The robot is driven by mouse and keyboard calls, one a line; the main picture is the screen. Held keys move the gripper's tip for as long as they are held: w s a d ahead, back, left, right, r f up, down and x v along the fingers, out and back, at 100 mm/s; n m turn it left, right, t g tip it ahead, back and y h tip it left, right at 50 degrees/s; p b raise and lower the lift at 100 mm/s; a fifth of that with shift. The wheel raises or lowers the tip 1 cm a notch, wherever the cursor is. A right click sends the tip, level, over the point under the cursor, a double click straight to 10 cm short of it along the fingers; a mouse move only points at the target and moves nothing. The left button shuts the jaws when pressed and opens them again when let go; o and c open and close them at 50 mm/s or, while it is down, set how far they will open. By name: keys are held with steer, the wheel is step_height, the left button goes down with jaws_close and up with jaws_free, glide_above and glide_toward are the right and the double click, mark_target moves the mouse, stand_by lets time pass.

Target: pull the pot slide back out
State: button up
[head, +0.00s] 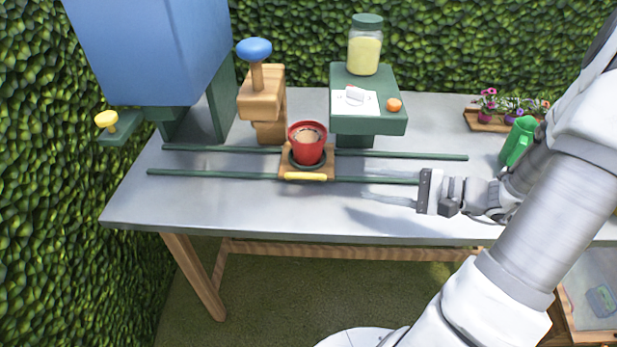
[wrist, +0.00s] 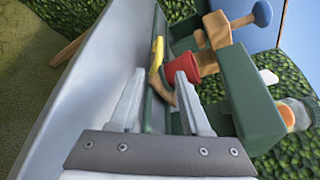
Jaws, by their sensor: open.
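The pot slide is a small wooden carriage (head: 327,174) on two green rails (head: 420,156), with a yellow handle (head: 305,176) along its front. A red pot (head: 307,150) with brown contents stands upright in a dark ring on it. The slide sits below and between the wooden post with the blue knob (head: 254,50) and the green stand (head: 388,124). My gripper (head: 366,185) is open and empty, right of the slide near the front rail, fingers pointing left. In the wrist view, the yellow handle (wrist: 157,52) and red pot (wrist: 180,68) appear beyond the spread fingertips (wrist: 159,75).
A blue hopper (head: 150,50) with a yellow knob (head: 106,120) stands left. A green can (head: 518,142) and flower tray (head: 490,122) are right. The table front is clear.

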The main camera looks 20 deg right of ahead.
mark_target(312, 177)
steer(key=b+x, duration=0.2)
steer(key=x, duration=1.3)
steer(key=shift+a+b, duration=0.2)
steer(key=shift+b, duration=0.15)
steer(key=shift+c, duration=0.2)
jaws_close()
stand_by(0.4)
